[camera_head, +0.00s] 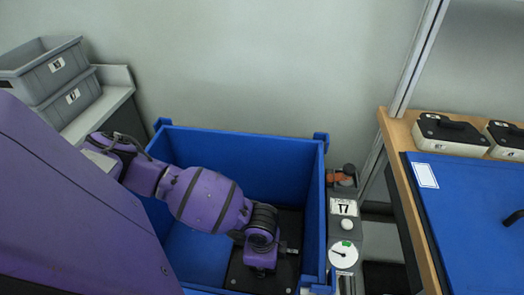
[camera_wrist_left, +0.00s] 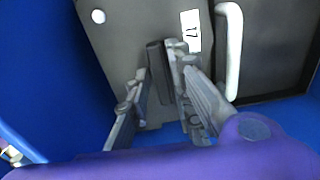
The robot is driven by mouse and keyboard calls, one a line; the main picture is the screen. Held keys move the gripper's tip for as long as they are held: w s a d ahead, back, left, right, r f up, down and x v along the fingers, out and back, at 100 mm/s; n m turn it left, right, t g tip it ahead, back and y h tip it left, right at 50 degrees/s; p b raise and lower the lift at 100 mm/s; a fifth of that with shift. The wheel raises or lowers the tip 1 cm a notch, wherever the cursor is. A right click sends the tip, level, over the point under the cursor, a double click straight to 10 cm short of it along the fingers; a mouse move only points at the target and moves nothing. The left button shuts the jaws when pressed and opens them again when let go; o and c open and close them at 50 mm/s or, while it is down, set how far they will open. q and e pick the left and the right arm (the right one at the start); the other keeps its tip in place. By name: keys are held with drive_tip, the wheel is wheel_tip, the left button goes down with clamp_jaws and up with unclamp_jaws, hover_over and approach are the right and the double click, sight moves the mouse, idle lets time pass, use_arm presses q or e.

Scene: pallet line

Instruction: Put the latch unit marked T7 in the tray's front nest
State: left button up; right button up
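A grey plate-like unit (camera_wrist_left: 125,40) lies in the blue bin in the left wrist view. It has a white label (camera_wrist_left: 191,30) that seems to read 17 or T7, a white dot and a dark upright bar (camera_wrist_left: 158,72). My left gripper (camera_wrist_left: 162,75) has its fingers on either side of the bar; I cannot tell whether they touch it. In the head view my left gripper (camera_head: 288,250) is down inside the bin, over a dark panel (camera_head: 240,276), and hides part of it. The tray with the front nest cannot be identified. My right gripper is not in view.
The blue bin's walls (camera_head: 245,152) surround my left gripper. A grey post with a 17 or T7 label (camera_head: 343,207) and a dial (camera_head: 343,254) stands at its right. Black-topped units (camera_head: 450,133) sit on a wooden bench with a blue mat (camera_head: 475,220). Grey bins (camera_head: 45,68) stand left.

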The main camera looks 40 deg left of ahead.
use_arm(q)
drive_tip(key=shift+o, duration=0.4)
drive_tip(key=shift+r, duration=0.25)
wheel_tip(320, 180, up, 12)
drive_tip(key=p, duration=0.1)
drive_tip(key=shift+p, duration=0.4)
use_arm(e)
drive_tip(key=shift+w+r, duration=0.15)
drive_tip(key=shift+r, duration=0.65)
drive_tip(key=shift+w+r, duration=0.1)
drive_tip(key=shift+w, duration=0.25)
